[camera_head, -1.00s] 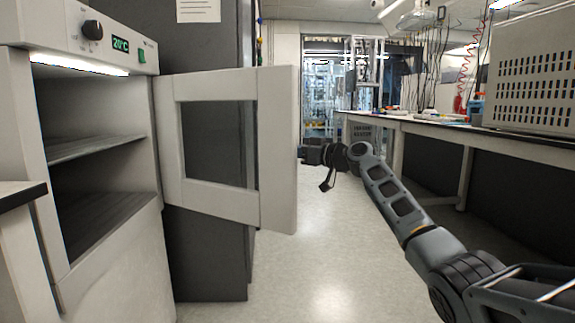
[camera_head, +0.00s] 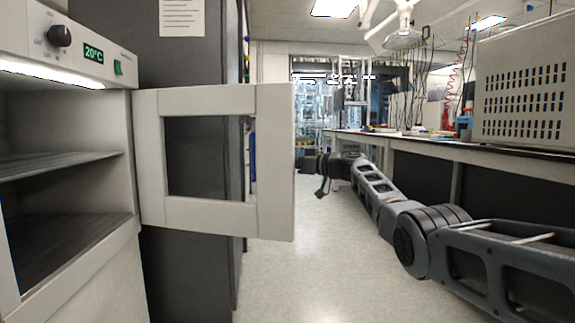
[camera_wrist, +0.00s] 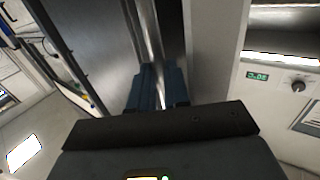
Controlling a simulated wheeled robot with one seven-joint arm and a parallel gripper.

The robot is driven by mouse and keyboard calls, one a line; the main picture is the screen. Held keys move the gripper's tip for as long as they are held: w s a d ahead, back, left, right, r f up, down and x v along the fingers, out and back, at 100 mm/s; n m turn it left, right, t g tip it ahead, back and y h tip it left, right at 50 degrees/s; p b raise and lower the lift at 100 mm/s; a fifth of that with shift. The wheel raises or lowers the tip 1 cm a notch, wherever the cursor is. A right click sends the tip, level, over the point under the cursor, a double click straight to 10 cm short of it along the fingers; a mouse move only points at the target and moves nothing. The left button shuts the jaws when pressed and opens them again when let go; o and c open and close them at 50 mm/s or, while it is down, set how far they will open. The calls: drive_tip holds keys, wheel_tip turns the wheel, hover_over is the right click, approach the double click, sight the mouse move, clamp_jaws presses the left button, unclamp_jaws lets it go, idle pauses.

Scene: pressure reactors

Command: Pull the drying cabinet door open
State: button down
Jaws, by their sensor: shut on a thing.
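The white drying cabinet (camera_head: 118,160) stands at the left in the head view, with its interior and shelves exposed. Its door (camera_head: 275,160), a white frame around a window, stands wide open with its inner face towards the head camera. In the wrist view, the blue fingers of my gripper (camera_wrist: 157,85) are shut on a shiny metal door handle (camera_wrist: 148,35) beside a pale panel.
A tall dark grey cabinet (camera_head: 190,270) stands just behind the door. A long bench (camera_head: 430,145) with a perforated grey box (camera_head: 525,100) runs along the right. The floor (camera_head: 310,270) between them is clear.

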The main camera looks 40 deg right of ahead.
drive_tip(key=shift+w+d+f, duration=0.1)
drive_tip(key=shift+w+d, duration=0.15)
drive_tip(key=shift+d, duration=0.1)
idle(0.3)
drive_tip(key=c, duration=1.1)
unclamp_jaws()
drive_tip(key=shift+s, duration=0.1)
drive_tip(key=p+v, duration=0.3)
drive_tip(key=v, duration=0.4)
drive_tip(key=shift+s+d, duration=0.15)
drive_tip(key=shift+s, duration=0.1)
